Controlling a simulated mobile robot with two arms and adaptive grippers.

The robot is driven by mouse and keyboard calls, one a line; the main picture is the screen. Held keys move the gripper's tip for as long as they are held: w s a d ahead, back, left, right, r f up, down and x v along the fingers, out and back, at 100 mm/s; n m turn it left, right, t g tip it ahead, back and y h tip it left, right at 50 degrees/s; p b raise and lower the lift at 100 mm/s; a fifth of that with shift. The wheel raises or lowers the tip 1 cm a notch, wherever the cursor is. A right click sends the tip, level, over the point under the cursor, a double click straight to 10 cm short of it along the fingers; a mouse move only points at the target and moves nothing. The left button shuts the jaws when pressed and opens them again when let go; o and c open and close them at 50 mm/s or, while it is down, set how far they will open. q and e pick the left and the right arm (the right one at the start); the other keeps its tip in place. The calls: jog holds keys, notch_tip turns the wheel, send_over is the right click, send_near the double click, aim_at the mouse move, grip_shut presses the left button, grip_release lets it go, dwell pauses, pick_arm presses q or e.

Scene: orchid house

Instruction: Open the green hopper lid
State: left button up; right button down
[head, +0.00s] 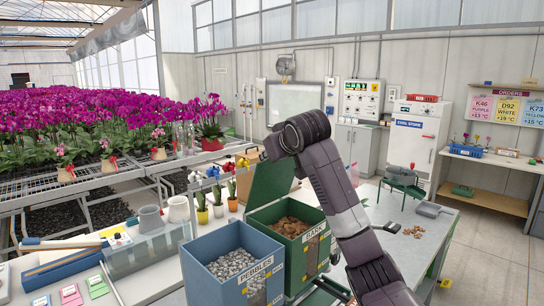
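The green hopper (272,250), labelled BARK, stands on the bench and holds brown bark chips (291,227). Its green lid (268,184) stands up steeply at the hopper's back left edge, so the top is open. One dark arm of mine rises from the bottom right, passes in front of the hopper's right side and bends above the lid. No gripper fingers show; whether that arm's gripper is behind the lid or the arm, I cannot tell. My other arm does not show.
A blue hopper (208,250) labelled PEBBLES, full of grey pebbles, stands left of the green one. Small potted orchids (216,198) and grey pots (150,219) are behind it.

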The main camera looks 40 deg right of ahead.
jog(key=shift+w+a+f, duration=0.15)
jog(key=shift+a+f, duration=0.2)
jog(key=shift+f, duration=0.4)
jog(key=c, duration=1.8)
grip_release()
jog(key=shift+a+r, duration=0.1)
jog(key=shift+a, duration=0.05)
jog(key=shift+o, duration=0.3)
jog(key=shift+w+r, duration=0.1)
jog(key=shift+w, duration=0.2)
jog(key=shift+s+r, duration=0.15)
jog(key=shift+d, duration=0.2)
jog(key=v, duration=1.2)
